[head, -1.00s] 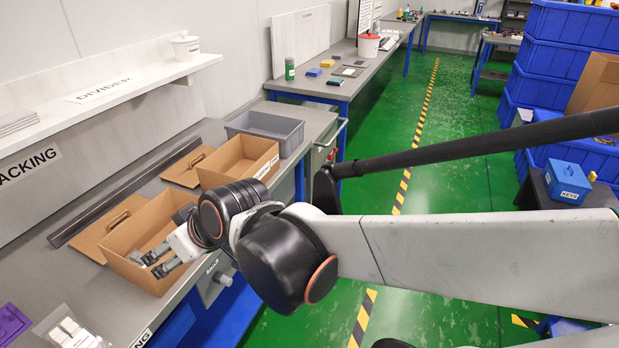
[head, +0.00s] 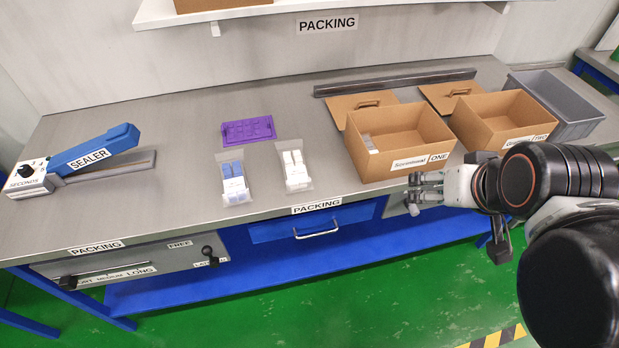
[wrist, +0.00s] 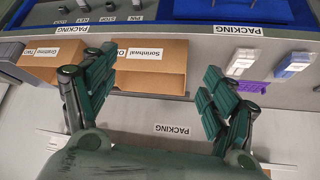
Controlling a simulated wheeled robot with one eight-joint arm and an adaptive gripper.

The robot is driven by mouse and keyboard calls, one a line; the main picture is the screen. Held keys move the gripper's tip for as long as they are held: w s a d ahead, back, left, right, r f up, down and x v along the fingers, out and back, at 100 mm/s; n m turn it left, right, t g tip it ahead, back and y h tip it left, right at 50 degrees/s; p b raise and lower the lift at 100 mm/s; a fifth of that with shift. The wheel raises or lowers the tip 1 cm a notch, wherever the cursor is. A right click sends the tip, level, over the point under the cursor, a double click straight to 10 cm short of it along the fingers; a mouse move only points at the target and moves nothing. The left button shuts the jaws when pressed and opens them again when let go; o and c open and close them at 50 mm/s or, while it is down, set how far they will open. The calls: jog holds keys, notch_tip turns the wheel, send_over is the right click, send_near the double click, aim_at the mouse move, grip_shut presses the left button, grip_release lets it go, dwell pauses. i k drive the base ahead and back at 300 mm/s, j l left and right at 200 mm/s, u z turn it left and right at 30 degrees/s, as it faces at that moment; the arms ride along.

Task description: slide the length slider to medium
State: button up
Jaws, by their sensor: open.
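The length slider's dark knob (head: 68,283) sits at the left end of its slot on the bench's front panel, by the partly covered SHORT label. The scale (head: 118,275) reads MEDIUM and LONG to the right of it. My gripper (head: 424,190) is far to the right of the slider, by the front of carton ONE. It is open and empty. The wrist view shows its two dark green fingers (wrist: 160,75) spread wide, with the cartons and bench beyond. The slider does not show in the wrist view.
A second dark knob (head: 208,254) is on the same panel under FREE. A drawer handle (head: 318,231) juts from the blue front. Carton ONE (head: 378,174), two bags, a purple tray (head: 248,129) and the sealer (head: 90,152) stand on the bench.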

aim_at(67, 282)
jog(key=u, duration=2.2)
